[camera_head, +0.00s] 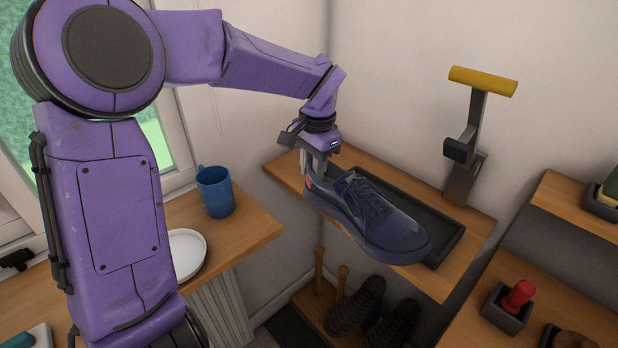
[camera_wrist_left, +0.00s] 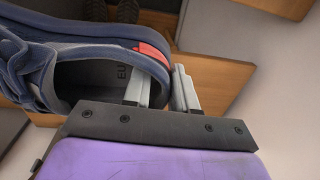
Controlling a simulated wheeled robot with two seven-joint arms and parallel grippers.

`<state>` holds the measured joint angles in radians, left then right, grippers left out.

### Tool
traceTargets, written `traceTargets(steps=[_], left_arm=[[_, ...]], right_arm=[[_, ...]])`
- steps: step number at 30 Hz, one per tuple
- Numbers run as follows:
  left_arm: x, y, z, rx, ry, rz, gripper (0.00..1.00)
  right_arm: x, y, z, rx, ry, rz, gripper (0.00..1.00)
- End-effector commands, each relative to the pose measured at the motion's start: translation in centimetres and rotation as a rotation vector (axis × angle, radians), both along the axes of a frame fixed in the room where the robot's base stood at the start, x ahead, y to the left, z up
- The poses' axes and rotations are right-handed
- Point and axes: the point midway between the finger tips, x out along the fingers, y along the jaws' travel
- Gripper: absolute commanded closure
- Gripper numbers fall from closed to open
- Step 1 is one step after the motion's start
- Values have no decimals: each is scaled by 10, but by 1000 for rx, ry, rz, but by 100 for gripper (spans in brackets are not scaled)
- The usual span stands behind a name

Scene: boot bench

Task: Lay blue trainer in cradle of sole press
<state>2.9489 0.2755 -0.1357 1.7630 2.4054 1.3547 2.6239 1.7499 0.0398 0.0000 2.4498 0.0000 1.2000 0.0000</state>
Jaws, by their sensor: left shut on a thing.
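The blue trainer (camera_head: 372,218) is held by its heel, toe pointing to the lower right, in front of and partly over the wooden shelf. My left gripper (camera_head: 317,172) is shut on the heel. In the left wrist view the trainer (camera_wrist_left: 40,75) shows its open collar and red heel tab, with the jaws (camera_wrist_left: 163,90) on either side of the heel wall. The sole press (camera_head: 474,140) stands at the back right with a yellow handle and dark pad. A long black tray (camera_head: 445,238), apparently its cradle, lies behind the trainer, partly hidden. My right gripper is not in view.
A blue mug (camera_head: 215,191) and a white plate (camera_head: 186,254) stand on the left counter. Dark boots (camera_head: 357,306) and wooden pegs (camera_head: 319,270) are below the shelf. A red-handled item (camera_head: 518,296) sits in a black holder at right.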

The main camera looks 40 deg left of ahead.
Motion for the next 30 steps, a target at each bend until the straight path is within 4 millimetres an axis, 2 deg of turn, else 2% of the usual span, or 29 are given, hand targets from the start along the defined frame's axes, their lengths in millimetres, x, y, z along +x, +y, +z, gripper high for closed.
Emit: traceTargets(steps=[1, 5, 6, 14, 30], left_arm=[[2, 0, -6, -1, -3, 2, 100], [4, -1, -6, -4, -5, 5, 100], [9, -1, 0, -3, -3, 5, 100], [39, -3, -1, -2, 0, 6, 100], [103, -8, -12, -2, -1, 6, 100]], right_arm=[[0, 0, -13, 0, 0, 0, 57], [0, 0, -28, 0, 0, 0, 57], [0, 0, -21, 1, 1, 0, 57], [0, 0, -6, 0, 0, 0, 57], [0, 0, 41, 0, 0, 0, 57]])
